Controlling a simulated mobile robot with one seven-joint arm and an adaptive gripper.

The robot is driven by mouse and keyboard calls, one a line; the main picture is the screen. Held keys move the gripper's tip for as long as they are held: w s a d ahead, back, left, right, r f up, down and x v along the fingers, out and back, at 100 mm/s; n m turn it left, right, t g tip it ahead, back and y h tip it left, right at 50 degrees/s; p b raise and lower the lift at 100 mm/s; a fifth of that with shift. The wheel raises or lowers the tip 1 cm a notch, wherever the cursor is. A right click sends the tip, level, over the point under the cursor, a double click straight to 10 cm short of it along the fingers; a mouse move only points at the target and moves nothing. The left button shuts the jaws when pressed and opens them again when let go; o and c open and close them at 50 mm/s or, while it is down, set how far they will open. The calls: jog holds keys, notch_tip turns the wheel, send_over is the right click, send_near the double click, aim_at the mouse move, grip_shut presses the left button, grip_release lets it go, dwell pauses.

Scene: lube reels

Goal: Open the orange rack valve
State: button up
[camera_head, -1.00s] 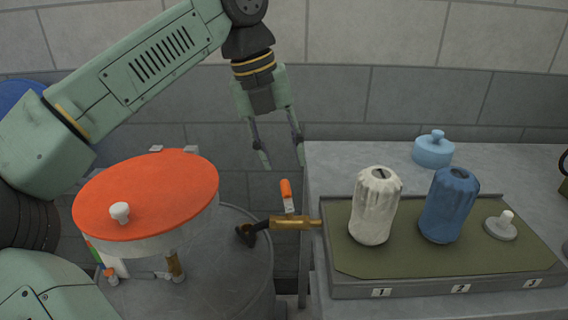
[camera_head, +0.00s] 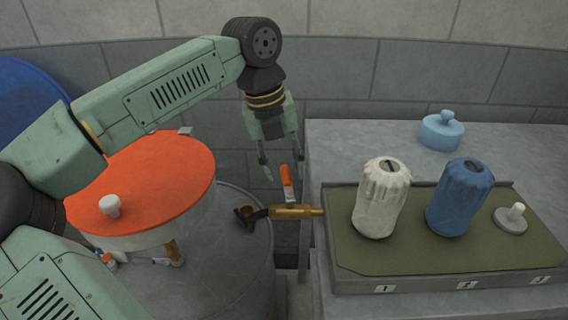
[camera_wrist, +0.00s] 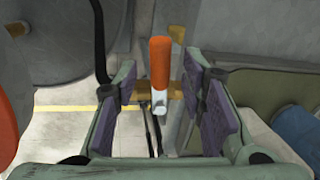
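The orange rack valve handle (camera_head: 287,183) stands upright on a brass valve body (camera_head: 292,212) that juts left from the bench's front left edge. A dark spout hangs from the brass body's left end over a grey drum. My gripper (camera_head: 283,168) points down, just behind and above the handle. In the wrist view the orange handle (camera_wrist: 160,62) sits between the two purple-padded fingers, with gaps on both sides. My gripper is open and holds nothing. I cannot tell how deep the handle lies between the fingertips.
A grey drum (camera_head: 245,270) stands below the valve. A tank with an orange lid (camera_head: 150,175) stands left. On the bench, a tray (camera_head: 400,255) holds a white container (camera_head: 381,200), a blue container (camera_head: 460,200) and a grey knobbed lid (camera_head: 511,220). A light-blue lid (camera_head: 441,132) lies behind.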

jog(key=shift+d+f, duration=0.1)
jog(key=shift+f, duration=0.35)
grip_shut()
dwell(0.7)
